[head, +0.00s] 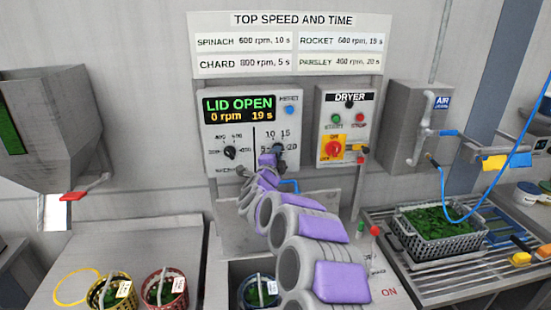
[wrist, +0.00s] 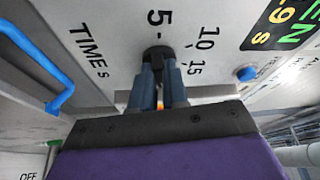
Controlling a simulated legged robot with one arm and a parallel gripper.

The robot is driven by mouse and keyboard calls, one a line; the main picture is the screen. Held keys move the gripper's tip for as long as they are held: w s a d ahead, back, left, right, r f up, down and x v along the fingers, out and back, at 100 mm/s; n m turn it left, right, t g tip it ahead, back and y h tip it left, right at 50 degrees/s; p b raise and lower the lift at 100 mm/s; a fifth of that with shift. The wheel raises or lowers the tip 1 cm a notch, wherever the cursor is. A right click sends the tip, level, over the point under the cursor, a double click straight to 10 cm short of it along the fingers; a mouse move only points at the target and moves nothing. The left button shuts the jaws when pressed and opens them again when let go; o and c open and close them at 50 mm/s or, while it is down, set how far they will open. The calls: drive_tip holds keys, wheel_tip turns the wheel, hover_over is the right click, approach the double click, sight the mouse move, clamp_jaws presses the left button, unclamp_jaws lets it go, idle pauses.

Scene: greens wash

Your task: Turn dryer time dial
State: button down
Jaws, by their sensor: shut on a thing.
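The time dial (head: 279,147) is a dark knob on the right half of the grey control panel (head: 213,162), with 5, 10 and 15 marked around it. My gripper (head: 277,154) is at the dial, and my arm hides the lower part of its scale. In the wrist view my gripper (wrist: 160,82) has its two blue-grey fingers shut on the black dial (wrist: 157,54), below the 5. The display (head: 239,109) reads LID OPEN, 0 rpm and 19 s in the head view.
The speed dial (head: 230,152) sits left of the time dial, with a blue button (head: 290,110) above right. The DRYER panel (head: 345,130) is close on the right. A sign (head: 290,45) above lists speeds and times. A blue handle (wrist: 35,60) shows beside the panel.

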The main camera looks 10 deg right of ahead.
drive_tip(key=shift+d+r+m+g, duration=0.1)
drive_tip(key=shift+m+g, duration=0.3)
drive_tip(key=shift+m, duration=0.6)
drive_tip(key=c, duration=1.1)
unclamp_jaws()
drive_tip(key=shift+d, duration=0.2)
drive_tip(key=shift+c, duration=0.2)
drive_tip(key=shift+a, duration=0.2)
drive_tip(key=p+v, duration=0.1)
drive_tip(key=v, duration=1.6)
drive_tip(key=shift+s, duration=0.15)
